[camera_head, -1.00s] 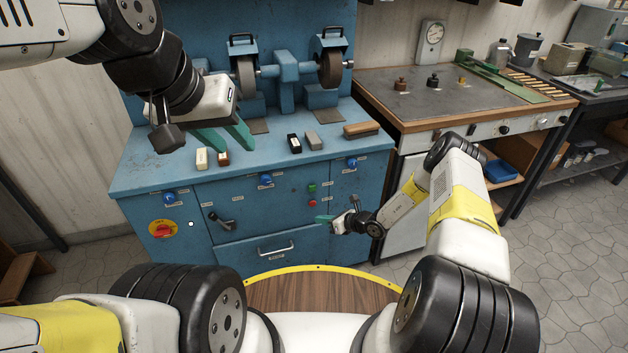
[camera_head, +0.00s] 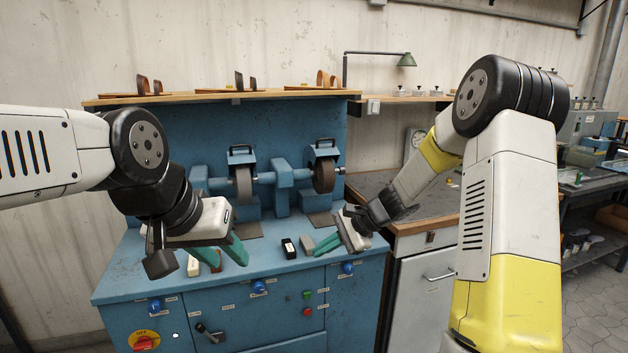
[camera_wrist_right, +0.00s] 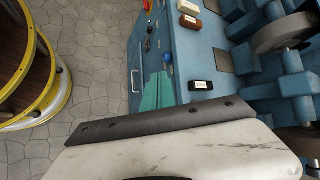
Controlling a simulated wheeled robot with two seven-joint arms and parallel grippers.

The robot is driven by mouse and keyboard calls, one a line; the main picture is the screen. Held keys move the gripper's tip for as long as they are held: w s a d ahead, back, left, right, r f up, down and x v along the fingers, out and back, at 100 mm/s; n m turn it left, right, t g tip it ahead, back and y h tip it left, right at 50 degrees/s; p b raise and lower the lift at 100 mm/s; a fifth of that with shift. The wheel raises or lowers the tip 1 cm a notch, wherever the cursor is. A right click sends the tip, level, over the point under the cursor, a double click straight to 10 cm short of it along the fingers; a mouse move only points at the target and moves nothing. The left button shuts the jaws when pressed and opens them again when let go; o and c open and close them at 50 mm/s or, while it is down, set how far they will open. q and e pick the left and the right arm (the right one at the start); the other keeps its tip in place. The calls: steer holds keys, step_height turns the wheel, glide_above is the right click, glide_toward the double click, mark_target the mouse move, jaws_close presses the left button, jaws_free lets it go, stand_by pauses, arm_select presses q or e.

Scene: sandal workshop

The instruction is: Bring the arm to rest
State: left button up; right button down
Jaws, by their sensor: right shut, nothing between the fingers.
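My right gripper (camera_head: 318,246) is over the right part of the blue bench's top, its teal fingers together and empty, pointing left. The fingers also show in the right wrist view (camera_wrist_right: 158,92), partly covered by the wrist body. My left gripper (camera_head: 226,262) hangs over the left part of the bench top. Its two teal fingers are apart, with nothing seen held between them.
The blue grinding bench (camera_head: 120,275) carries two wheels (camera_head: 243,184). A shelf (camera_head: 215,97) with sandals runs behind. A grey-topped counter (camera_head: 370,190) stands right.

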steer(key=s+d+r+n+t+h, duration=0.1)
steer(key=s+d+r+n+h, duration=0.15)
steer(key=s+r, duration=0.45)
steer(key=s+d+r+n+h, duration=0.1)
steer(key=s+d+r+n, duration=0.1)
steer(key=s+r+n, duration=0.35)
steer(key=s+d+r+n+t+h, duration=0.1)
steer(key=s+d+r, duration=0.1)
steer(key=s, duration=0.5)
steer(key=s+d+r+n+t+h, duration=0.1)
steer(key=s+d+r+n+h, duration=0.1)
steer(key=s+d, duration=0.3)
steer(key=shift+s+d+r+t, duration=0.3)
steer(key=shift+s+r+t, duration=0.1)
steer(key=shift+s, duration=0.85)
